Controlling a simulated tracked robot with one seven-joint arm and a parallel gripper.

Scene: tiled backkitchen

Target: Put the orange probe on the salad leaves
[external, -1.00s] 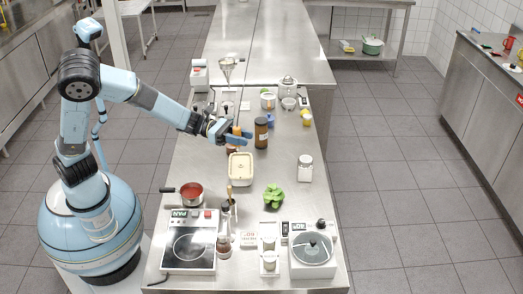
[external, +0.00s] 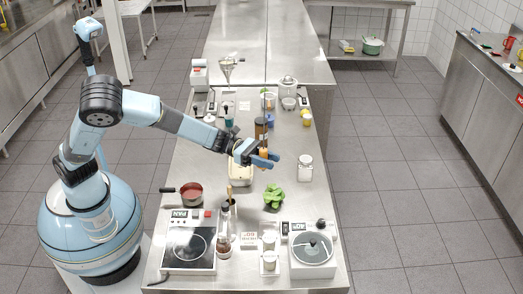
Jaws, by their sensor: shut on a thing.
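My gripper (external: 267,158) is above the middle of the steel table, its blue fingers shut on the orange probe (external: 264,153). Only a small orange part of the probe shows between the fingers; the rest is hidden or too small to tell. The green salad leaves (external: 274,197) lie on the table nearer the camera, below the gripper in the picture and apart from it.
A cream lidded dish (external: 239,178) stands left of the gripper, partly covered by my arm. A brown jar (external: 260,128) stands behind it and a white-lidded jar (external: 305,168) to its right. Scales (external: 312,250) and a hob (external: 189,243) stand in front.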

